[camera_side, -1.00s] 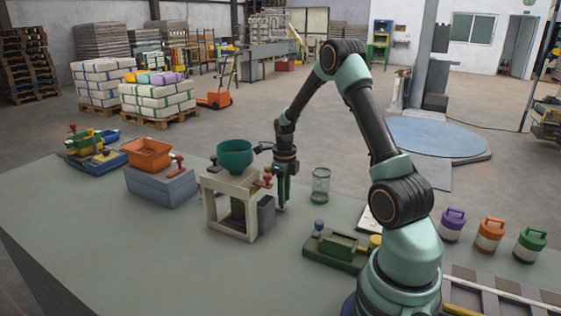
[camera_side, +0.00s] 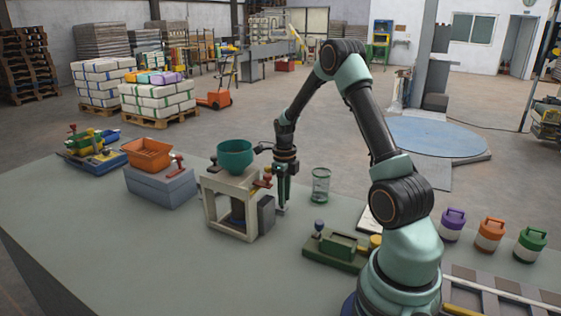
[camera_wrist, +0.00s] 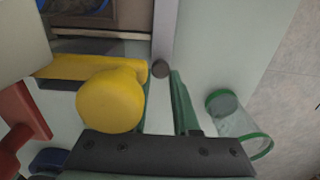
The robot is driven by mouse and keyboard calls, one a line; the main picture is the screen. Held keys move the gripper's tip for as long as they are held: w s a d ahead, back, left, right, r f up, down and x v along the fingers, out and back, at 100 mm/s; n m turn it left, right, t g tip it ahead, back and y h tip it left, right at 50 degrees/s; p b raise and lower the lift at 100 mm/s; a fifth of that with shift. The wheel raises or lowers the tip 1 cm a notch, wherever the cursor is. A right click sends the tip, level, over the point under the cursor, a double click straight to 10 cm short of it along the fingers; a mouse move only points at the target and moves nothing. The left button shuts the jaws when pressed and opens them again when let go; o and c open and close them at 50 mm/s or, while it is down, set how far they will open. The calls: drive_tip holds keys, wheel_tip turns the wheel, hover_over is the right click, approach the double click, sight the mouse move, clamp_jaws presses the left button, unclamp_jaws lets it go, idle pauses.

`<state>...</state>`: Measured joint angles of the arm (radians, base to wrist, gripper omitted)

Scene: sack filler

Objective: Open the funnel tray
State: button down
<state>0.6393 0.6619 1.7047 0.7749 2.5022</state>
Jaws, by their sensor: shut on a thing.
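A teal funnel (camera_side: 235,158) sits on top of a cream stand (camera_side: 211,214). A grey box-like tray (camera_side: 266,215) shows at the stand's right side. My gripper (camera_side: 282,206) points straight down just right of it. In the wrist view my two green fingers (camera_wrist: 165,78) have their tips around a small dark round knob (camera_wrist: 161,69); the gripper is shut on it. How the knob joins the tray is not clear. A yellow knob (camera_wrist: 109,101) in front hides part of the left finger. A red handle (camera_wrist: 22,120) is at the left.
A clear jar (camera_side: 320,186) stands right of my gripper. A green fixture (camera_side: 337,250) is in front. An orange hopper (camera_side: 148,154) on a grey block (camera_side: 162,188) stands left of the stand. Several lidded canisters line the right. The bench at front left is bare.

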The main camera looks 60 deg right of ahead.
drive_tip(key=d, duration=1.1)
drive_tip(key=shift+d+r, duration=0.1)
drive_tip(key=shift+d, duration=0.05)
drive_tip(key=c, duration=0.7)
unclamp_jaws()
drive_tip(key=shift+o, duration=0.2)
wheel_tip(320, 180, up, 12)
